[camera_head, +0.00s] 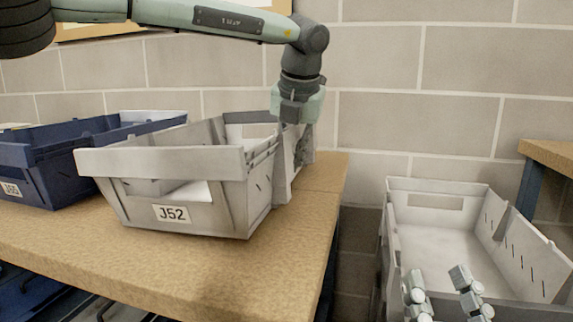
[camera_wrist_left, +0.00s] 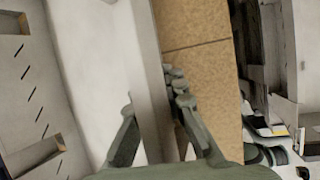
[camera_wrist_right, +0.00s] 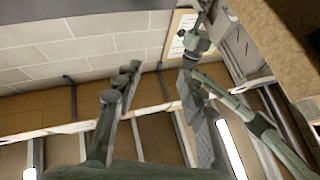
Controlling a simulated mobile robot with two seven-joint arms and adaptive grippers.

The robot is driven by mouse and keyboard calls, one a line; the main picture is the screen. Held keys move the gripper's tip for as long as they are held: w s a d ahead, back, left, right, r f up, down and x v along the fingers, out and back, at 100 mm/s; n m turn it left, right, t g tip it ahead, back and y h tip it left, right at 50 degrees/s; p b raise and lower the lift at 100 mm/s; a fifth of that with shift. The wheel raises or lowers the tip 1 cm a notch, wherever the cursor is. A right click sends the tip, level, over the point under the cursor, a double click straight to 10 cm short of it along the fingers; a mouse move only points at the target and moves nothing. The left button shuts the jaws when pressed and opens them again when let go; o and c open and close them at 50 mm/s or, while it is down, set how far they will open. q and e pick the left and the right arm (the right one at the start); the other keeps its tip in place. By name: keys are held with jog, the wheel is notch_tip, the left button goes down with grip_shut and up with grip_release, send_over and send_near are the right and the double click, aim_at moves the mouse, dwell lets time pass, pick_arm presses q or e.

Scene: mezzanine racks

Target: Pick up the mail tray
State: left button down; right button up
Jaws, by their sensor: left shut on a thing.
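The grey mail tray (camera_head: 215,210) labelled J52 is on the wooden table near its right end, with white contents partly visible inside. My left arm reaches over it from behind, and my left gripper (camera_head: 303,148) is at its right end, partly hidden there. In the left wrist view the fingers of my left gripper (camera_wrist_left: 158,125) are on both sides of the thin tray wall (camera_wrist_left: 148,70), shut on it. My right gripper (camera_head: 440,285) is low at the right, away from this tray, with fingers apart and nothing between them; it also shows in the right wrist view (camera_wrist_right: 155,90).
A blue tray (camera_head: 40,180) stands close to the left of the grey tray. A second grey tray (camera_head: 436,200), apparently empty, is lower at the right, behind my right gripper. The wooden tabletop (camera_head: 200,275) is clear in front. A block wall (camera_head: 400,90) closes the back.

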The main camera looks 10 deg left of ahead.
pick_arm(q)
jog(key=r, duration=0.2)
jog(key=shift+a+r, duration=0.25)
jog(key=shift+r, duration=0.15)
jog(key=s+a+r, duration=0.5)
jog(key=a+r, duration=0.1)
jog(key=a, duration=0.4)
jog(key=shift+r, duration=0.3)
